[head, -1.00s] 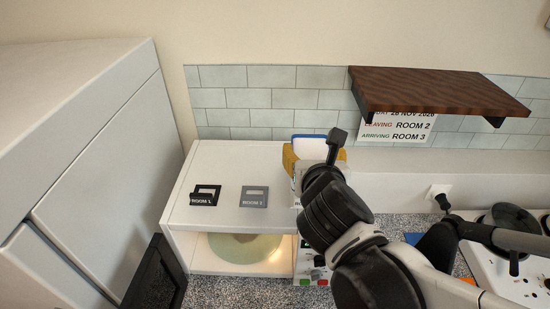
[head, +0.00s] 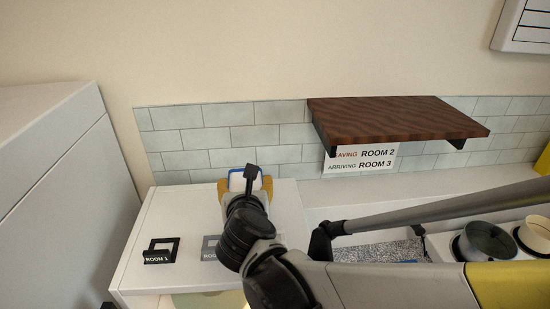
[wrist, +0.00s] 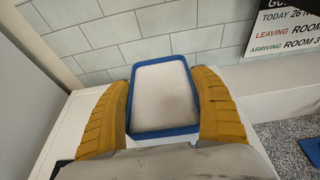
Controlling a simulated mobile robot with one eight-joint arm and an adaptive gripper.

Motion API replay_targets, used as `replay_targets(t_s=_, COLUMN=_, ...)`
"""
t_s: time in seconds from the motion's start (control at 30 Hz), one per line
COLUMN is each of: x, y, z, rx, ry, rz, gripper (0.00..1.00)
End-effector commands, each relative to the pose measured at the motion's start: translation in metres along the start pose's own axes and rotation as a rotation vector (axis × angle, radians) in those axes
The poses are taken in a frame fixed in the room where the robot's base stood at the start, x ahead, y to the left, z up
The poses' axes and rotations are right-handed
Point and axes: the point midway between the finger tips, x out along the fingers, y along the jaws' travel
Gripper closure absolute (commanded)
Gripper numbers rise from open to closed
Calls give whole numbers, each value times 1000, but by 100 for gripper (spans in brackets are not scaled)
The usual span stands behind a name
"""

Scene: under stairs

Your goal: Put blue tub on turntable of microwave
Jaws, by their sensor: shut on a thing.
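The blue tub (wrist: 166,132) has a blue rim and a pale inside or contents. It sits between the two yellow fingers of my gripper (wrist: 165,108), which is shut on it. In the head view, my gripper (head: 245,186) and the tub (head: 236,180) show above the back of the white microwave (head: 175,215), partly hidden behind my wrist. The turntable (head: 205,301) shows only as a pale greenish lit strip at the bottom edge, inside the microwave's open front.
Labelled tags lie on the microwave top, one reading ROOM 1 (head: 160,252). A dark wooden shelf (head: 390,118) juts from the wall at right. A tall pale cabinet (head: 65,190) stands at left. Pots (head: 487,245) stand at the right.

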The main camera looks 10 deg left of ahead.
Motion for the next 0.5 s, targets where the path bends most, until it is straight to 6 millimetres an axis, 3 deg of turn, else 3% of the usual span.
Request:
replay_targets(t_s=0.27, x=20, y=17, z=-10, rx=0, ry=0, rz=-1, gripper=66)
replay_targets(t_s=0.5, x=31, y=18, z=-41, rx=0, ry=0, rz=-1, gripper=66)
